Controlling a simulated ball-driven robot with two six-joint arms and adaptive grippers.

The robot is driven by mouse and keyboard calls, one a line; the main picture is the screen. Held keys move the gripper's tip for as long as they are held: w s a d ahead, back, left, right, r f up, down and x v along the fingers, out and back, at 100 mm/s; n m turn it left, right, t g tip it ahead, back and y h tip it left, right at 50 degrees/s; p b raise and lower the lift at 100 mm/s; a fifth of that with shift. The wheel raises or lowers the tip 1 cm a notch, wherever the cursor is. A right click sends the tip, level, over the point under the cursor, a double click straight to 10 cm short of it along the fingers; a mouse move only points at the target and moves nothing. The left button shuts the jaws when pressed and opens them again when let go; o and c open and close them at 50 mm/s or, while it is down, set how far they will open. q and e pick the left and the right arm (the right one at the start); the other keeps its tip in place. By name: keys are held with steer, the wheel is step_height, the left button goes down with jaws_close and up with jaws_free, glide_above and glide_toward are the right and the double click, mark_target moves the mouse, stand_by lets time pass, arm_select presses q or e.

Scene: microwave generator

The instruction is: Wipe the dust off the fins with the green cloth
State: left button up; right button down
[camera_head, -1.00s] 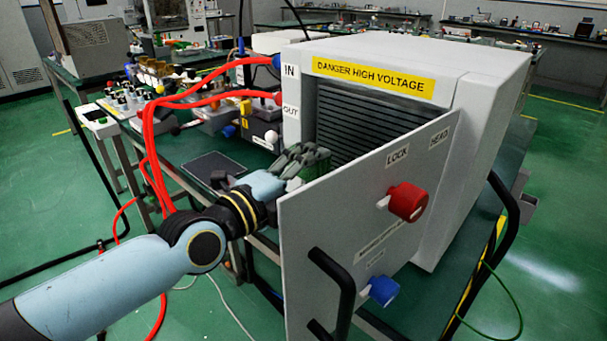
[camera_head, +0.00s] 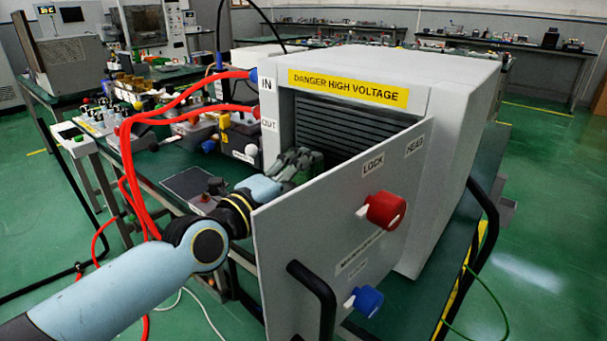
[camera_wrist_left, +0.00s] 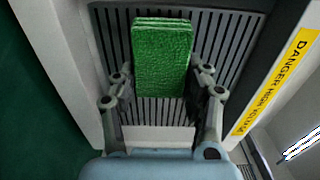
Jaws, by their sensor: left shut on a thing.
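The fins (camera_head: 355,125) are dark horizontal slats inside the open front of the grey generator box, and they fill much of the left wrist view (camera_wrist_left: 230,45). My left gripper (camera_head: 298,165) reaches in behind the open door, at the left of the opening. In the left wrist view my left gripper (camera_wrist_left: 163,90) is shut on the folded green cloth (camera_wrist_left: 162,58), which is held in front of the fins. Whether the cloth touches them I cannot tell. In the head view the door and gripper hide most of the cloth. My right gripper is not in view.
The open door (camera_head: 330,215) with a red knob (camera_head: 384,210), a blue knob (camera_head: 366,300) and a black handle (camera_head: 312,295) stands right of my left arm. Red hoses (camera_head: 130,150) run at the left. A dark flat plate (camera_head: 190,183) lies on the bench.

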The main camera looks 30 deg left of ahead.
arm_select(q)
steer(key=shift+w, duration=1)
steer(key=shift+d+b, duration=0.15)
steer(key=shift+b, duration=0.15)
